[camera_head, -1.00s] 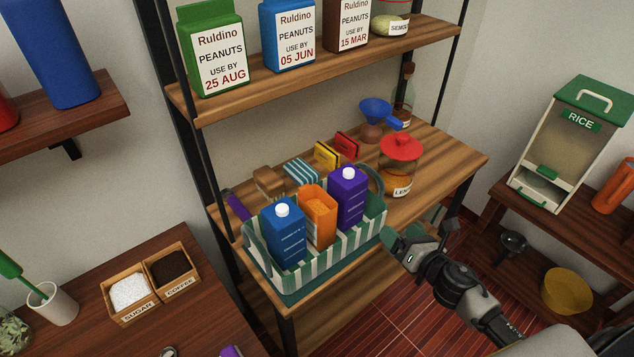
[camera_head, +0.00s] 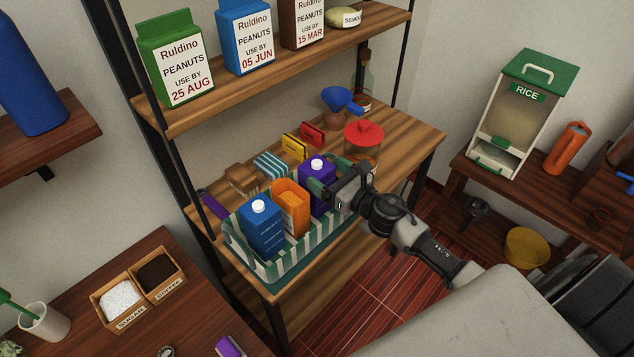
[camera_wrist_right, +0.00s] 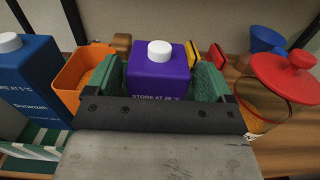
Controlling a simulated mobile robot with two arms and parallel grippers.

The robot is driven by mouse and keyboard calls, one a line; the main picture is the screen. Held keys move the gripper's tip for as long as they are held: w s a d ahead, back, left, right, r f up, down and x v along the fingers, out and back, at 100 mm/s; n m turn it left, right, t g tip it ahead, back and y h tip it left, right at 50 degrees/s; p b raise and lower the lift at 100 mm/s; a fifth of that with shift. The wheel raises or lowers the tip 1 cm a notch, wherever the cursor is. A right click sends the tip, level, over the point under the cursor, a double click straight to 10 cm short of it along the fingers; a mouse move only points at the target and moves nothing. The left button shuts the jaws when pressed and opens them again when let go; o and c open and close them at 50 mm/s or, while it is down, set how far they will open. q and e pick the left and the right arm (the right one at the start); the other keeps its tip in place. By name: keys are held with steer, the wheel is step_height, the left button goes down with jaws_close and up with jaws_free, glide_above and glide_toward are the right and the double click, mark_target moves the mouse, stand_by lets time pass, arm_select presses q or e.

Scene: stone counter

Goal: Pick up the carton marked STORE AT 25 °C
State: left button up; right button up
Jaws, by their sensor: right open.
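The purple carton (camera_head: 316,172) with a white cap stands upright at the right end of a striped basket (camera_head: 300,256). My left gripper is not in view.
An orange open container (camera_head: 290,208) and a blue carton (camera_head: 261,230) stand beside the purple carton in the basket. A red-lidded jar (camera_head: 364,142) stands close to the right finger. A shelf board (camera_head: 270,75) with peanut cartons hangs above.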

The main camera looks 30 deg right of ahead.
mark_target(317, 166)
steer(key=x, duration=0.3)
steer(key=shift+w+a+f+p, duration=0.1)
steer(key=shift+w+a+p, duration=0.1)
steer(key=shift+w+p, duration=0.2)
steer(key=shift+s, duration=0.15)
steer(key=shift+c, duration=0.8)
steer(key=c, duration=1.2)
steer(key=shift+c, duration=0.4)
